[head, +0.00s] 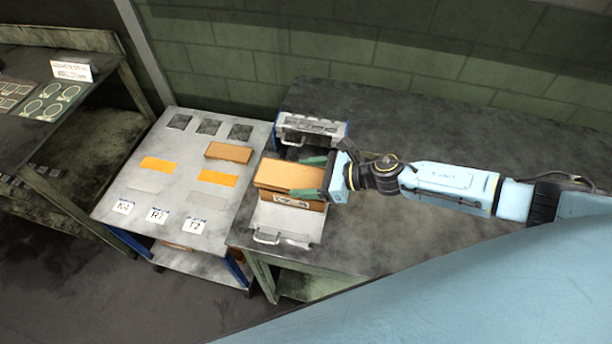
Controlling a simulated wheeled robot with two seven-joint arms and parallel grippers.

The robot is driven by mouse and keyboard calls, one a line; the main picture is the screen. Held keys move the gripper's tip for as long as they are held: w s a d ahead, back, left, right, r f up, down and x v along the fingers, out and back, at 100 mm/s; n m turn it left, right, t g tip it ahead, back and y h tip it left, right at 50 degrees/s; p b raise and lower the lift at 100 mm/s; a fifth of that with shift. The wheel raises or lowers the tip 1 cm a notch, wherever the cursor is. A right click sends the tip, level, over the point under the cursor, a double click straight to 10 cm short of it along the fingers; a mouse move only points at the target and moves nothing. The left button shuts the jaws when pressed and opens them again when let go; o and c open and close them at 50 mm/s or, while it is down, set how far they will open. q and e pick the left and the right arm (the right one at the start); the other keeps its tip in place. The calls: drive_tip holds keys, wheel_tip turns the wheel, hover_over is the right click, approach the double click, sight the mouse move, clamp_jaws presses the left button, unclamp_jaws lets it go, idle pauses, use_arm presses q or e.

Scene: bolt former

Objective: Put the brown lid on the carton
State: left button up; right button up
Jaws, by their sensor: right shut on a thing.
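My right gripper (309,177) comes in from the right with its two green fingers shut on the brown lid (278,174). The lid is at the carton (313,205), which shows as a narrow brown strip with a white label below the lid. I cannot tell whether the lid rests on the carton or hangs just above it. Most of the carton is hidden by the lid and gripper. My left gripper is not in view.
A metal holder with handles (283,238) surrounds the carton area on the dark bench (420,130). A grey table (122,184) at left bears orange patches, labelled cards (157,216) and another brown block (228,152). The bench behind my right arm is clear.

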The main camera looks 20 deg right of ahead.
drive_tip(key=shift+f+b, duration=1.3)
idle(0.4)
drive_tip(key=o, duration=1)
drive_tip(key=shift+b+v, duration=1.2)
drive_tip(key=shift+v, duration=5.5)
drive_tip(key=shift+s, duration=0.1)
